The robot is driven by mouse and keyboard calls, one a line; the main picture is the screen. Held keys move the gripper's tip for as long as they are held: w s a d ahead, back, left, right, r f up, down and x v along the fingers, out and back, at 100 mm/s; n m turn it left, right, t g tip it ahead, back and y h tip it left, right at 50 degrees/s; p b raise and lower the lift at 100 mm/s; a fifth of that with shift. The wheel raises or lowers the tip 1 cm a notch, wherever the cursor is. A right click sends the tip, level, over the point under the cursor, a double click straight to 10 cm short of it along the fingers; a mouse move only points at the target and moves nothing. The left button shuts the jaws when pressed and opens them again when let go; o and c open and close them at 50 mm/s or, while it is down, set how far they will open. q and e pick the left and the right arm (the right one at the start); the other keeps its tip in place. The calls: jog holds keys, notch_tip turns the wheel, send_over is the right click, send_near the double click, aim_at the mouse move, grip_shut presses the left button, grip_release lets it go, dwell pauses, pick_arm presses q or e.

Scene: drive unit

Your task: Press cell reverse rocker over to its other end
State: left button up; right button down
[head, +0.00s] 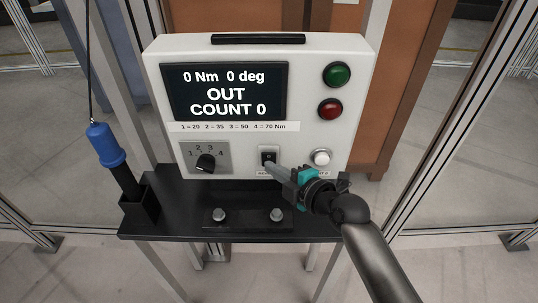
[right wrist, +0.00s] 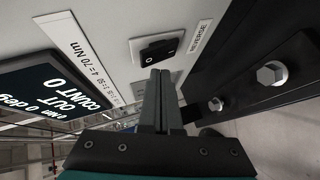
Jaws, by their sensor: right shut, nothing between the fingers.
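The reverse rocker (head: 268,157) is a small black switch low on the white control box (head: 230,148). The left gripper is not in view.
The display (head: 226,92) reads 0 Nm, 0 deg, OUT, COUNT 0. A selector knob (head: 206,162) is left of the rocker and a white button (head: 320,157) right. Green (head: 337,75) and red (head: 330,109) buttons sit above. A black shelf (head: 180,205) with two bolts lies below.

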jog(key=shift+w, duration=0.1)
jog(key=shift+w, duration=0.3)
jog(key=shift+w+r+b, duration=0.1)
jog(key=shift+w+b, duration=0.3)
dwell(0.9)
jog(key=shift+s, duration=0.15)
jog(key=shift+s+p, duration=0.3)
jog(key=shift+s, duration=0.4)
jog(key=s+p, duration=0.1)
jog(key=s, duration=0.1)
jog(key=s+f, duration=0.1)
jog(key=s, duration=0.2)
jog(key=shift+p, duration=0.4)
dwell(1.7)
